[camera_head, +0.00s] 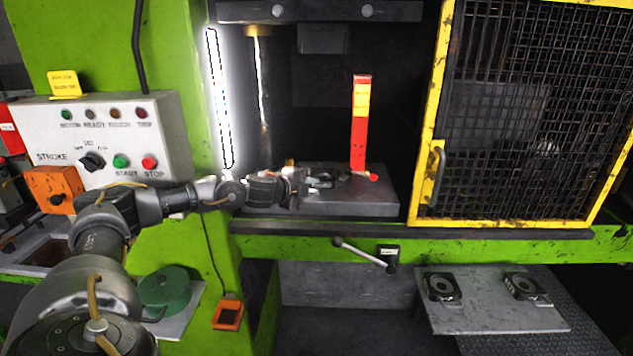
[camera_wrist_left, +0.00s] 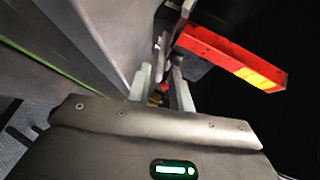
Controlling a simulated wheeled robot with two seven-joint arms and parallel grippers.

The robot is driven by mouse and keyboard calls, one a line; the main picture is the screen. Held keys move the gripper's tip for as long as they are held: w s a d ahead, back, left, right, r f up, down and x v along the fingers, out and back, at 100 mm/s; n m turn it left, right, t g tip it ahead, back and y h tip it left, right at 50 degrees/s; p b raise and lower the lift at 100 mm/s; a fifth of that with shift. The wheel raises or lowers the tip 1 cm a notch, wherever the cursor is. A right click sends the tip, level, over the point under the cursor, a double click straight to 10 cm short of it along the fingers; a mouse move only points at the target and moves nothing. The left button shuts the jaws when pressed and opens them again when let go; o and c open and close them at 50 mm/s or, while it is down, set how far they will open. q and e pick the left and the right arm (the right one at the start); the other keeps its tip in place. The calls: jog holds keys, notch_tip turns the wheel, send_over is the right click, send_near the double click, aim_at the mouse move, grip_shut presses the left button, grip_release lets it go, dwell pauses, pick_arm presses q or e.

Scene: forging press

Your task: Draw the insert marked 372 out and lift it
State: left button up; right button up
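My left arm reaches into the press opening, and my left gripper (camera_head: 318,180) is low over the grey press bed (camera_head: 360,202). In the left wrist view its two pale fingers (camera_wrist_left: 162,88) stand apart, with a gap between them. A dark, narrow part lies just beyond the fingertips, and I cannot tell whether they touch it. I can read no 372 mark. Two dark blocks with round ring faces, a left one (camera_head: 443,287) and a right one (camera_head: 523,286), lie on a lower plate; their marks are too small to read. My right gripper is not in view.
A red post with a yellow label (camera_head: 361,120) stands on the bed close to my left gripper; it also shows in the left wrist view (camera_wrist_left: 230,58). A yellow mesh guard (camera_head: 530,110) closes the right side. A lever (camera_head: 362,252) sticks out below the bed.

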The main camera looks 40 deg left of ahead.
pick_arm(q)
jog(key=shift+p+x, duration=0.35)
jog(key=shift+x, duration=1)
grip_shut()
jog(key=shift+s+f, duration=0.1)
jog(key=shift+f, duration=0.2)
